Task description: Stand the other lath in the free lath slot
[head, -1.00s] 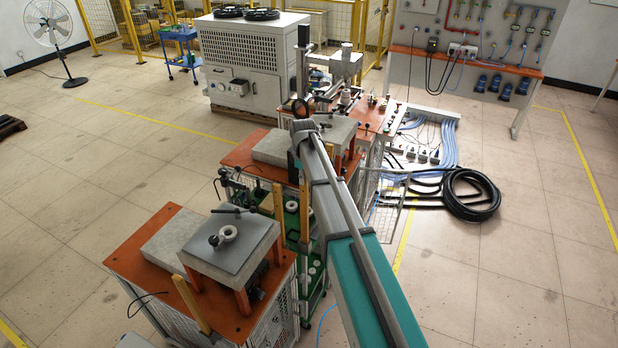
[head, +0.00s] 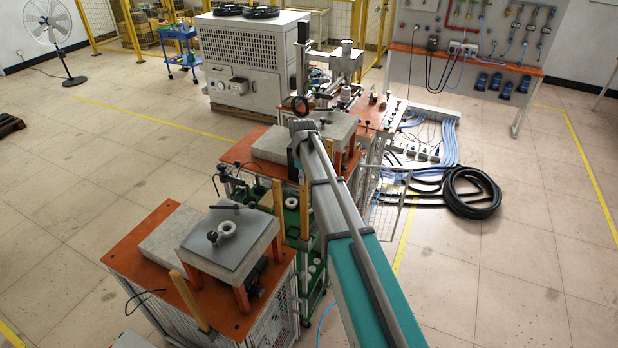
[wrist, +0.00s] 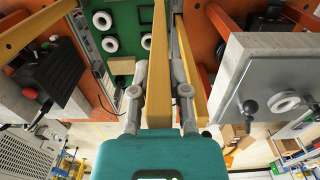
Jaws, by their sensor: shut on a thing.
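My gripper (wrist: 158,93) is shut on a wooden lath (wrist: 158,60), which stands lengthwise between the two fingers in the wrist view. A second lath (wrist: 191,65) shows just right of the right finger, close beside the held one. In the head view my arm hides the gripper. There, upright laths show left of my arm, one (head: 278,198) by the green rack and one (head: 304,207) against the arm's edge. I cannot tell which slot is free.
The front orange bench (head: 150,245) carries a grey slab table with a white ring (head: 227,229). A green rack (wrist: 108,45) with white rings sits between the benches. A rear bench (head: 238,152) stands beyond. Black hose (head: 470,192) lies on the floor at right.

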